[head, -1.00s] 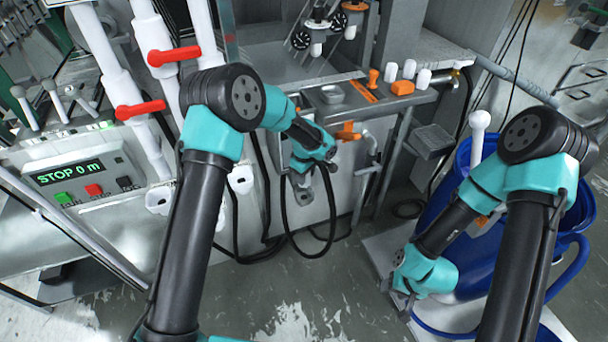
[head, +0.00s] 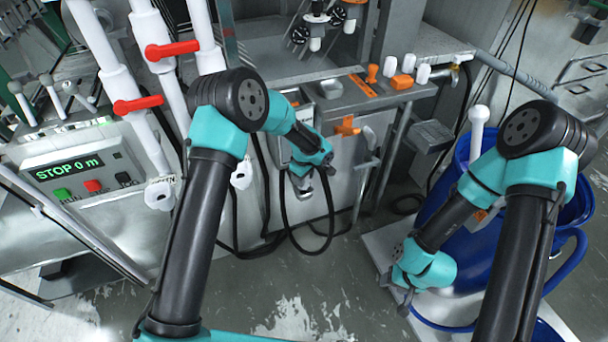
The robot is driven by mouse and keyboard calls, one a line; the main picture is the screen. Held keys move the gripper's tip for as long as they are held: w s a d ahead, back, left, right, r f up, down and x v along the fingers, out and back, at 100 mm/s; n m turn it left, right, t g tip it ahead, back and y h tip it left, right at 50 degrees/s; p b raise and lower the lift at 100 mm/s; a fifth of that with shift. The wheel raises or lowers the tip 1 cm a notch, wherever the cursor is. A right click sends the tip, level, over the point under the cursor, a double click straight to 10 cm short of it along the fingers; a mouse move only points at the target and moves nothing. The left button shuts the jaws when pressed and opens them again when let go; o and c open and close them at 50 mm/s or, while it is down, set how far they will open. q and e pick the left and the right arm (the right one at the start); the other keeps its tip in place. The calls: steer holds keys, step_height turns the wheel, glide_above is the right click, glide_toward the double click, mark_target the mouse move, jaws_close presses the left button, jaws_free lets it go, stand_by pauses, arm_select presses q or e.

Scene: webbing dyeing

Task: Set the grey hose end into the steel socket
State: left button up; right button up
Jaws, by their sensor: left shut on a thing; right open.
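My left gripper (head: 303,182) is shut, pointing down in front of the grey machine front. A dark hose (head: 333,215) hangs in a loop just below it. The grey hose end itself is mostly hidden by the gripper, so its tilt cannot be told. A steel cup-like fitting (head: 330,89) on the bench ledge above may be the steel socket; I cannot tell for sure. It stands apart from the gripper. My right gripper (head: 404,298) is open and empty, low beside the blue barrel.
An orange valve handle (head: 347,126) and a grey bent pipe (head: 371,140) are right of my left gripper. Red-handled white pipes (head: 172,50) and a control panel (head: 82,180) reading "STOP 0 m" stand left. The blue barrel (head: 465,255) stands right. The floor between is open.

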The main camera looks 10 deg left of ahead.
arm_select(q)
steer(key=shift+f, duration=1.55)
steer(key=o, duration=1.2)
step_height(320, 180, up, 17)
steer(key=shift+r, duration=0.2)
